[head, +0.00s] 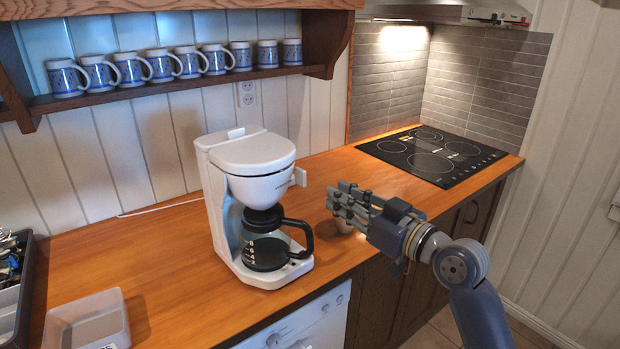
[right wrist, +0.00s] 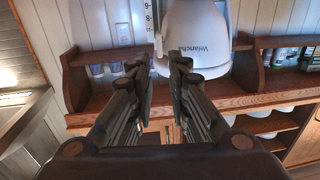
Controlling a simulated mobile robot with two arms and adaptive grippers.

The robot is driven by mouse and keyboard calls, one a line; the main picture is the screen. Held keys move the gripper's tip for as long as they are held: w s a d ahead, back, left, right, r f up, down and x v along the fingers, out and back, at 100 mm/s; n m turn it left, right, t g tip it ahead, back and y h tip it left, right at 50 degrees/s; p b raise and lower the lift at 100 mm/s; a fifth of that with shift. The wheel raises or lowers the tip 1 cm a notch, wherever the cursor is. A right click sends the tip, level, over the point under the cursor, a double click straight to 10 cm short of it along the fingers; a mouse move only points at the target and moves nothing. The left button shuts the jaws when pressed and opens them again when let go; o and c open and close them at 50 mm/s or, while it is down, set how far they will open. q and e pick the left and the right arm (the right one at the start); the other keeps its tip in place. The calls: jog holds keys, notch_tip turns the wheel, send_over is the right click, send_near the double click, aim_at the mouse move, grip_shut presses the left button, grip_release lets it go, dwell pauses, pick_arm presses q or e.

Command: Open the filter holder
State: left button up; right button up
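The white coffee maker (head: 222,200) stands on the wooden counter. Its filter holder (head: 264,189) is the rounded front part under the lid, with a small white handle (head: 299,177) at its right side; it looks closed. The glass pot (head: 266,245) with a black handle sits below it. My right gripper (head: 338,200) is to the right of the handle, apart from it, with its fingers pointing left towards the machine. In the right wrist view, the fingers (right wrist: 162,68) are spread with an empty gap, and part of the white coffee maker (right wrist: 197,35) shows beyond them. My left gripper is out of view.
A black cooktop (head: 430,155) lies at the back right. Several blue-patterned mugs (head: 131,71) stand on the wall shelf. A pale container (head: 88,318) and a utensil tray (head: 10,312) are at left.

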aim_at(306, 178)
jog(key=p+x, duration=0.2)
jog(key=x, duration=0.6)
jog(key=shift+w+a, duration=0.25)
jog(key=shift+w+a+f, duration=0.1)
jog(key=shift+w+a, duration=0.35)
jog(key=shift+w, duration=0.1)
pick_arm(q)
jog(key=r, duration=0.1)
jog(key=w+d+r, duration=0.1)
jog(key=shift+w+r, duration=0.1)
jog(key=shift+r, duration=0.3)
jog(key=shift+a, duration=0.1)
pick_arm(e)
grip_shut()
